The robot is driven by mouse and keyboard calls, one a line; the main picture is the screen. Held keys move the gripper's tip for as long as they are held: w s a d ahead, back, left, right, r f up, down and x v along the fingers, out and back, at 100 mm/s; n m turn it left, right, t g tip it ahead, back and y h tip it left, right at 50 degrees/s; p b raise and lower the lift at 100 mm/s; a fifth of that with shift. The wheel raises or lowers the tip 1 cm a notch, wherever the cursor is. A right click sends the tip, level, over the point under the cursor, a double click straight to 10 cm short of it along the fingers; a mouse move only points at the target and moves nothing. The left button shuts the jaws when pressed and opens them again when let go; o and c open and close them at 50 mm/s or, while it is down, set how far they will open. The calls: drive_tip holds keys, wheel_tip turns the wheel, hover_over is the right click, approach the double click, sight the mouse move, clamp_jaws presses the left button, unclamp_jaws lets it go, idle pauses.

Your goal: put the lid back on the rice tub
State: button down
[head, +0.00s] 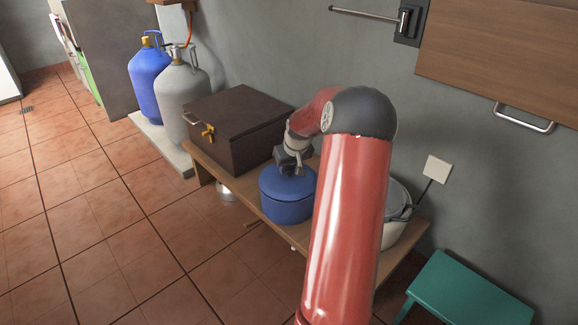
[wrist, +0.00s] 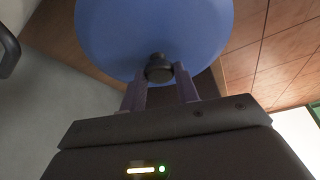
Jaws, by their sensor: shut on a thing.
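The round blue tub (head: 286,207) stands on the low wooden bench, and a blue lid (head: 276,183) shows at its top in the head view. The lid also fills the upper middle of the wrist view (wrist: 150,28), with its dark knob (wrist: 159,68) towards me. My gripper (head: 291,170) points down over the lid. In the wrist view its two fingers (wrist: 160,78) are shut on the knob from both sides. The lid looks level and seated on the tub's rim, but I cannot tell whether a small gap remains. The tub's inside is hidden.
A dark brown box (head: 236,120) with a tap stands left of the tub on the bench (head: 231,184). A pale pot (head: 396,222) is partly hidden behind my arm. Gas cylinders (head: 183,98) stand further left, a green stool (head: 468,292) at the right. The wall is close behind.

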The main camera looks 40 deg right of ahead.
idle(0.8)
drive_tip(key=shift+c, duration=2.4)
unclamp_jaws()
drive_tip(key=shift+r+p, duration=2.6)
drive_tip(key=shift+r, duration=0.85)
clamp_jaws()
drive_tip(key=shift+f, duration=0.15)
